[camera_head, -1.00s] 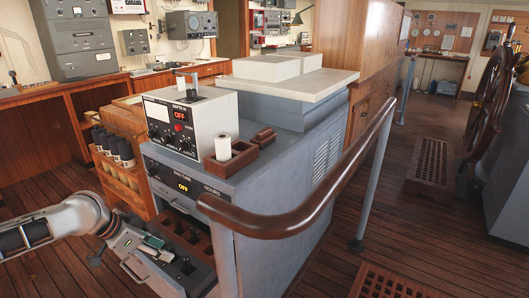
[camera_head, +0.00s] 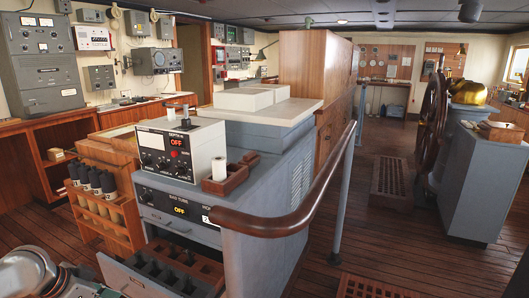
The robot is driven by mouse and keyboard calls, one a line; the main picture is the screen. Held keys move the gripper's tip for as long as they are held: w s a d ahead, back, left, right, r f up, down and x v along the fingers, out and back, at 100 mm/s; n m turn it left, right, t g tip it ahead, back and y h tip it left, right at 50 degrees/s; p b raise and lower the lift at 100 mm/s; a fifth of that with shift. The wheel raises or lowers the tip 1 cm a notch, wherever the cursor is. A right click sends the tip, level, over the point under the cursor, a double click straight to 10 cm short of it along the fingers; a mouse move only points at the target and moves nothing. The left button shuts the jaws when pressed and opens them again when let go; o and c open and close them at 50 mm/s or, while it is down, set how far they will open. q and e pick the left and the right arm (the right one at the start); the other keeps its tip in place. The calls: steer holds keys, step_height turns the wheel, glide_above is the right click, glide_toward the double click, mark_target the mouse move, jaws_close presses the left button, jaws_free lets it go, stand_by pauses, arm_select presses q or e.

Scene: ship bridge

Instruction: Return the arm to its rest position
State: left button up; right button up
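My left arm comes in at the bottom left corner. Its wrist and part of my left gripper (camera_head: 82,287) show at the bottom edge, in front of the open drawer and low to its left. The fingertips are cut off or hidden, so I cannot tell whether it is open or holds anything. My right arm and gripper are out of view. The drawer (camera_head: 118,272) of the grey console (camera_head: 262,218) is pulled out and shows dark compartments inside.
A curved wooden handrail (camera_head: 290,218) runs along the console's right front. A wooden rack (camera_head: 118,228) with several dark cylinders stands left of the console. A white roll (camera_head: 219,168) stands in a small wooden holder on top. Floor is open to the right, before the wheel (camera_head: 431,125).

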arm_select(q)
steer(key=s+d+f+t+h, duration=0.1)
steer(key=s+d+f, duration=0.2)
steer(key=d+f, duration=0.5)
steer(key=s+d+f+t+h, duration=0.1)
steer(key=s+d+f+t, duration=0.15)
steer(key=d+f, duration=0.55)
steer(key=s+d+f+n+t+y, duration=0.1)
steer(key=s+d+f, duration=0.1)
steer(key=s, duration=0.5)
steer(key=s+d+f+n+y+p, duration=0.1)
steer(key=s+d+f+y, duration=0.1)
steer(key=s, duration=0.5)
steer(key=shift+s+d+f+n+t, duration=0.15)
steer(key=shift+s+d+n+t, duration=0.15)
steer(key=shift+d+t, duration=0.1)
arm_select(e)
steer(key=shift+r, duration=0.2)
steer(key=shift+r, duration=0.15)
